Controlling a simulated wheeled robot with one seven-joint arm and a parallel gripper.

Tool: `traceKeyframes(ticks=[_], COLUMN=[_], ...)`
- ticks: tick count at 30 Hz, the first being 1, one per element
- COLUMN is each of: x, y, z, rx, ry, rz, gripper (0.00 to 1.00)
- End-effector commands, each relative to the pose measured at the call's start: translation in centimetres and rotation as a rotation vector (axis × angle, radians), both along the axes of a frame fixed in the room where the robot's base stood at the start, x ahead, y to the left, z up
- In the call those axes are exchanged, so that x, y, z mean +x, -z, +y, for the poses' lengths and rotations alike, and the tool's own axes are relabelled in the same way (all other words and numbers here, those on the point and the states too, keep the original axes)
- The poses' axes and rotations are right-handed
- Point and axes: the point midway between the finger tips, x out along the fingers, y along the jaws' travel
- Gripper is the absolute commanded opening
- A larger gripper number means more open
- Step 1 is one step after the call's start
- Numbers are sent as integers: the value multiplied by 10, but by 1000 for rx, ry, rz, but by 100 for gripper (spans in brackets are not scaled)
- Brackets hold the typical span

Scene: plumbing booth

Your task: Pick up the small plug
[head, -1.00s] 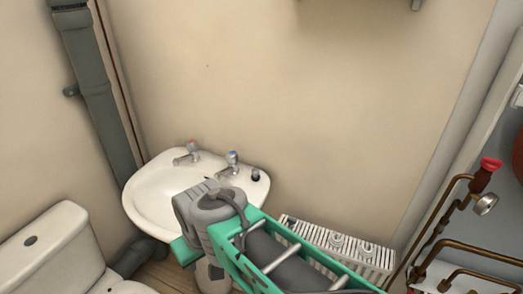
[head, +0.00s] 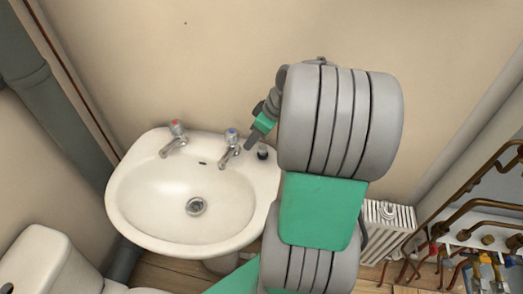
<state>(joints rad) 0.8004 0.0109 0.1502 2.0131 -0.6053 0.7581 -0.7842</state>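The small plug (head: 262,153) is a small dark, upright piece on the back right rim of the white washbasin (head: 125,205), to the right of the blue-topped tap. My gripper (head: 250,143) shows past the edge of my arm, with a green part and a dark finger pointing down and left. In the picture its tip is just above and left of the plug, near the blue-topped tap. I cannot tell whether it touches either. The other finger cannot be made out, so the opening is unclear.
The blue-topped tap (head: 230,146) stands close left of the plug, and the red-topped tap (head: 175,138) is further left. The basin bowl is empty around its drain (head: 196,206). A white radiator (head: 390,225) and copper pipes (head: 470,205) are at right. A toilet cistern (head: 38,262) is at lower left.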

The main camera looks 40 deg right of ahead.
Motion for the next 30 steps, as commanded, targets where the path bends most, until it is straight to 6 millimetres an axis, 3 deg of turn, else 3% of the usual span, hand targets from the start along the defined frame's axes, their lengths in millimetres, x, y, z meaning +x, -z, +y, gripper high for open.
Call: traceKeyframes(ticks=[1, 3, 5, 19, 27, 30], x=[-3, -4, -4, 13, 16, 16], y=[7, 12, 16, 83, 89, 89], z=[-25, -44, -50, -36, -35, -35], rx=[10, 12, 13, 12, 10, 10], ry=[-14, -47, -62, -73, -72, -71], rz=[-29, -66, -84, -87, -89, -88], gripper=[53, 53, 53, 53, 53, 45])
